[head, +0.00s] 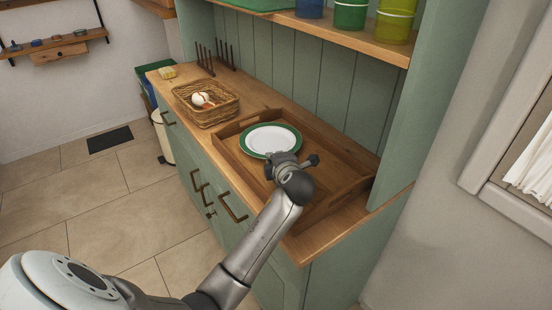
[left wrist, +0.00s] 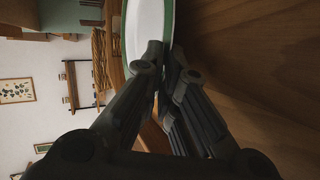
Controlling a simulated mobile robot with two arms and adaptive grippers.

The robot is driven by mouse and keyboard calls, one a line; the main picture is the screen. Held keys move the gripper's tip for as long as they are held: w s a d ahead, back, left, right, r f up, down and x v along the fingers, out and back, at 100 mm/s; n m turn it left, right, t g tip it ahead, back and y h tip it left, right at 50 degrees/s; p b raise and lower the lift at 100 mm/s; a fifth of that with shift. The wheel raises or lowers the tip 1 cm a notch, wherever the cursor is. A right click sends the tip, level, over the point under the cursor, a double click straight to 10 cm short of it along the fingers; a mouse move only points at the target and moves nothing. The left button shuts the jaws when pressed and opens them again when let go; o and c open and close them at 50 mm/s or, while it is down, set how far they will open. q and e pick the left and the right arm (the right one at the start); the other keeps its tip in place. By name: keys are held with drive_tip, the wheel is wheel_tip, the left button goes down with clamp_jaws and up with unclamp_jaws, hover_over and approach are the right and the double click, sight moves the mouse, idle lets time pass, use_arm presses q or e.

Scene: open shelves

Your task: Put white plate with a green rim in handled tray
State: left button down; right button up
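The white plate with a green rim (head: 270,138) is over the left part of the wooden handled tray (head: 328,164) on the counter. Whether it rests on the tray floor or hangs slightly above cannot be told. My left gripper (head: 284,162) is at the plate's near edge, over the tray. In the left wrist view, the plate (left wrist: 148,24) reaches my left gripper's fingertips (left wrist: 167,58), which are close together on its rim. The gripper hides part of the plate's near edge. My right gripper is not in view.
A wicker basket (head: 212,115) with a white item (head: 201,99) stands left of the tray. A dark peg rack (head: 216,60) is behind it. An upper shelf (head: 340,35) holding colored containers (head: 350,14) overhangs the counter. The right half of the tray is clear.

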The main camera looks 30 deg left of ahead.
use_arm(q)
drive_tip(key=shift+f+b, duration=0.35)
drive_tip(key=shift+b, duration=0.05)
drive_tip(key=c, duration=1.6)
unclamp_jaws()
drive_tip(key=shift+o, duration=0.2)
drive_tip(key=shift+s+f, duration=0.1)
drive_tip(key=shift+f, duration=0.05)
drive_tip(key=shift+d, duration=0.15)
